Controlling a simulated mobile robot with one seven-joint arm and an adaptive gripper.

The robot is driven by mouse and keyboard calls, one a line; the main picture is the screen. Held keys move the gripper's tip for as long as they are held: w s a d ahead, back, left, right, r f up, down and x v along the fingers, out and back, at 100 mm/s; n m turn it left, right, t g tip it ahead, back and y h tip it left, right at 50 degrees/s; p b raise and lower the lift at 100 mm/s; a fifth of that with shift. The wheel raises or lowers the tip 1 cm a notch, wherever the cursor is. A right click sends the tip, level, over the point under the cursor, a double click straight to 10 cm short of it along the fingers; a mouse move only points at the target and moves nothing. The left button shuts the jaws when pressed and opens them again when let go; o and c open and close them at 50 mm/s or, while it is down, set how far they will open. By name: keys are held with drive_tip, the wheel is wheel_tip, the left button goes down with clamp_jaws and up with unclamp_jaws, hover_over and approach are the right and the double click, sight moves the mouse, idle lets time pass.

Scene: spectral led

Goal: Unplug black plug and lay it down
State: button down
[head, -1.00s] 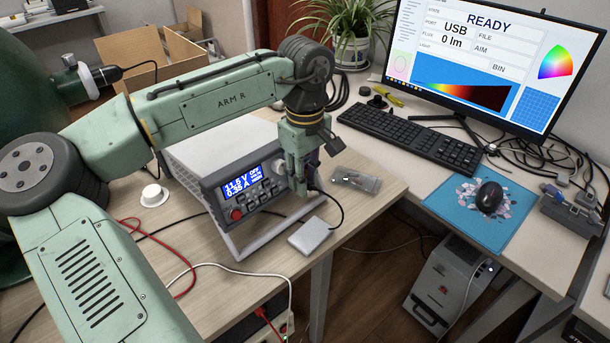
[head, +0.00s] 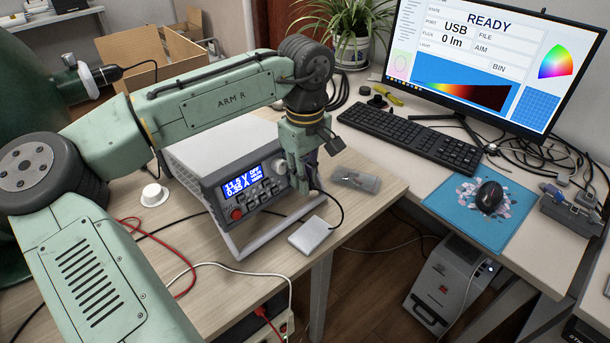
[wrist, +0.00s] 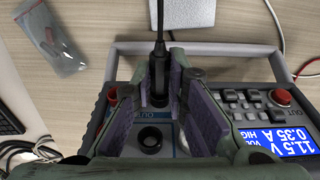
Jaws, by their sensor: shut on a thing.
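My gripper (head: 304,186) is at the right end of the power supply's front panel (head: 250,192). In the wrist view its two purple-padded fingers (wrist: 163,92) are shut on the black plug (wrist: 159,84), one on each side. The plug's black cable leads away toward the top of the wrist view. In the head view the fingers mostly hide the plug, and the cable (head: 342,212) curves down to the right. Whether the plug's tip is still in its socket is hidden.
A pale flat block (head: 310,235) lies on the wooden table (head: 375,205) in front of the power supply. A clear bag (head: 355,180) lies to the right. A white knob-like item (head: 154,195) and red and white cables are left.

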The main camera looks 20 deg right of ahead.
drive_tip(key=shift+s, duration=0.15)
drive_tip(key=shift+s+d+r+p, duration=0.15)
drive_tip(key=shift+s+d, duration=0.15)
drive_tip(key=shift+s, duration=0.3)
drive_tip(key=shift+s+d+r+p, duration=0.15)
drive_tip(key=shift+s+d, duration=0.1)
drive_tip(key=shift+s, duration=0.35)
drive_tip(key=shift+s, duration=0.15)
drive_tip(key=shift+s+d+r, duration=0.1)
drive_tip(key=shift+s+d, duration=0.15)
drive_tip(key=shift+s, duration=0.1)
drive_tip(key=shift+a, duration=0.1)
drive_tip(key=s+a+f, duration=0.1)
drive_tip(key=s+a, duration=0.3)
drive_tip(key=a, duration=1.2)
drive_tip(key=s+a+f, duration=0.2)
drive_tip(key=s+a, duration=0.3)
drive_tip(key=a, duration=1.2)
drive_tip(key=s+a+f, duration=0.2)
drive_tip(key=s+a, duration=0.2)
drive_tip(key=a, duration=1.2)
drive_tip(key=shift+s+a+f+b, duration=0.2)
drive_tip(key=shift+f+b, duration=0.05)
drive_tip(key=shift+b, duration=0.1)
drive_tip(key=shift+f, duration=0.1)
